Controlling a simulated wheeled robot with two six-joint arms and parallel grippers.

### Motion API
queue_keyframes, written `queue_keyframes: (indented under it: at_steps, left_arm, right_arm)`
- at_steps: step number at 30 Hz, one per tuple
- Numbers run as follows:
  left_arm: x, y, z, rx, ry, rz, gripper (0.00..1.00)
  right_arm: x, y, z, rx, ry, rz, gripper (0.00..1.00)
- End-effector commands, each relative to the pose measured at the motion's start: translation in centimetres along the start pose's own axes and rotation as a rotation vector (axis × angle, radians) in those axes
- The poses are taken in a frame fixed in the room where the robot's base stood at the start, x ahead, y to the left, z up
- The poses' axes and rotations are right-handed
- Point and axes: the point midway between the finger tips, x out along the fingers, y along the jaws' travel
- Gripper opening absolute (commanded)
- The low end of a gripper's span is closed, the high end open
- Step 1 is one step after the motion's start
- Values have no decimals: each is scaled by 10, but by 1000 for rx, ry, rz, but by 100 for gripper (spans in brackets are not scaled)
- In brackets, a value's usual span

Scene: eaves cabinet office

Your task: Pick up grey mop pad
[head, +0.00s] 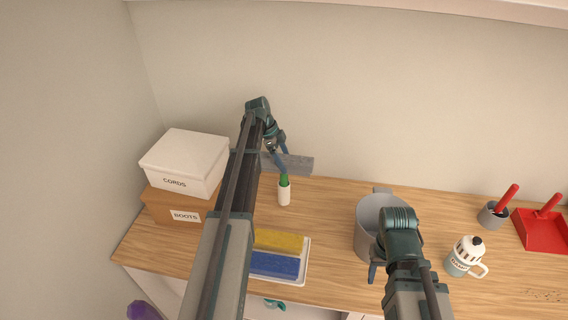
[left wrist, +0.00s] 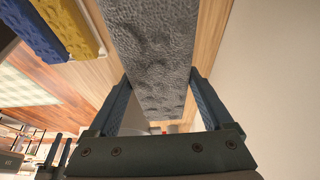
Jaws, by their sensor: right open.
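The grey mop pad (head: 293,163) is a textured flat slab near the wall at the back of the counter. It appears raised off the wood in the head view. My left gripper (head: 281,163) is at its left part. In the left wrist view the pad (left wrist: 157,60) runs between the two fingers of my left gripper (left wrist: 160,85), which press against its long edges. Part of the pad is hidden behind the gripper in the head view. My right gripper (head: 374,272) is open and empty, in front of the grey bucket (head: 366,222).
A white tray (head: 307,262) holds a yellow pad (head: 279,240) and a blue pad (head: 274,264). Boxes (head: 186,158) are stacked left. A mug (head: 463,258), grey cup (head: 490,215) and red dustpan (head: 540,232) stand right.

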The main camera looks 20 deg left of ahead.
Motion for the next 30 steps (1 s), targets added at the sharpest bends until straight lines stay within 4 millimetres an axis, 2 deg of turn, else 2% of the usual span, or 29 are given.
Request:
queue_keyframes:
  at_steps: [1, 3, 4, 19, 30]
  left_arm:
    - [0, 0, 0, 0, 0, 0, 46]
    - [0, 0, 0, 0, 0, 0, 33]
    - [0, 0, 0, 0, 0, 0, 31]
    - [-6, 0, -3, 0, 0, 0, 30]
    - [-36, 0, -15, 0, 0, 0, 30]
  right_arm:
    - [0, 0, 0, 0, 0, 0, 50]
    - [0, 0, 0, 0, 0, 0, 50]
    - [0, 0, 0, 0, 0, 0, 50]
    - [-7, 1, 0, -1, 0, 0, 50]
    - [-38, 4, 3, -3, -2, 0, 50]
